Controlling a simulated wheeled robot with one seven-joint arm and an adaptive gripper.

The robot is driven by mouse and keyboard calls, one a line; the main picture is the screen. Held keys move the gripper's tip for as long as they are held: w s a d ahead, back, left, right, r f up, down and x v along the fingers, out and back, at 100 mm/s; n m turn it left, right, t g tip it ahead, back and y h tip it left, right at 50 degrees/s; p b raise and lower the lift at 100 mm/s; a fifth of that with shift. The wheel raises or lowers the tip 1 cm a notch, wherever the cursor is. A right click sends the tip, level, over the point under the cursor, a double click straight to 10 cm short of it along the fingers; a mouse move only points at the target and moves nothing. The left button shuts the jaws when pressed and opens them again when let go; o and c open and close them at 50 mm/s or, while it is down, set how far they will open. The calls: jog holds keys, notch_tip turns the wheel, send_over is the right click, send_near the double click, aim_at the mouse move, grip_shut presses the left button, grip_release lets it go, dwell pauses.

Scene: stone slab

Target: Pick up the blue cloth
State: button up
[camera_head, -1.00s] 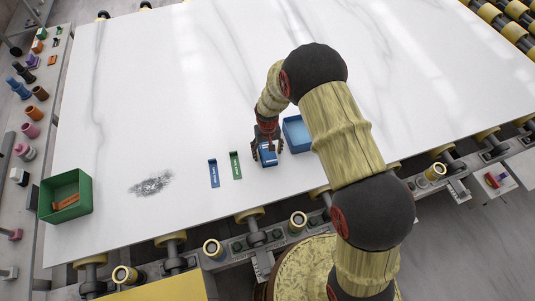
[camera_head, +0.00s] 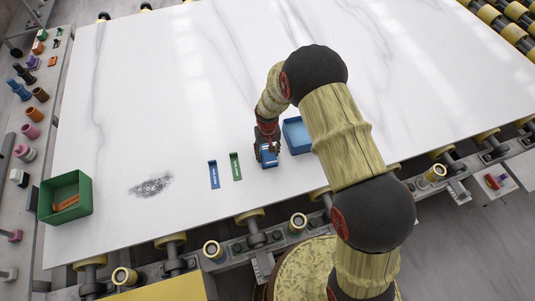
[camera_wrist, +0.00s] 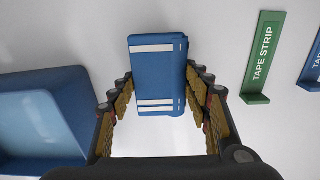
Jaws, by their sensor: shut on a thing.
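The blue cloth (camera_wrist: 157,75) is a folded blue block with white stripes, seen between my fingers in the wrist view. In the head view the cloth (camera_head: 268,160) is on the white slab, partly hidden by my gripper. My gripper (camera_head: 267,148) points down over it. In the wrist view my gripper (camera_wrist: 160,100) has one finger on each side of the cloth and is shut on it. I cannot tell whether the cloth is clear of the slab.
A blue tray (camera_head: 297,134) stands right beside the gripper. Blue and green tape strips (camera_head: 235,166) lie to the left. A grey smudge (camera_head: 151,186) marks the white slab (camera_head: 180,80). A green bin (camera_head: 66,197) stands at the slab's left edge. The slab's far side is clear.

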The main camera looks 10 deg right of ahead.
aim_at(267, 153)
jog(key=shift+r, duration=0.55)
notch_tip(267, 153, up, 2)
jog(key=shift+a+r, duration=0.15)
jog(key=shift+r, duration=0.1)
jog(key=s+a+r+p, duration=0.1)
jog(key=s+a+r, duration=0.6)
jog(key=a+r, duration=0.2)
jog(key=shift+a+r, duration=0.15)
jog(key=shift+a, duration=1.25)
jog(key=shift+s, duration=0.1)
jog(key=o, duration=0.6)
jog(key=c, duration=0.5)
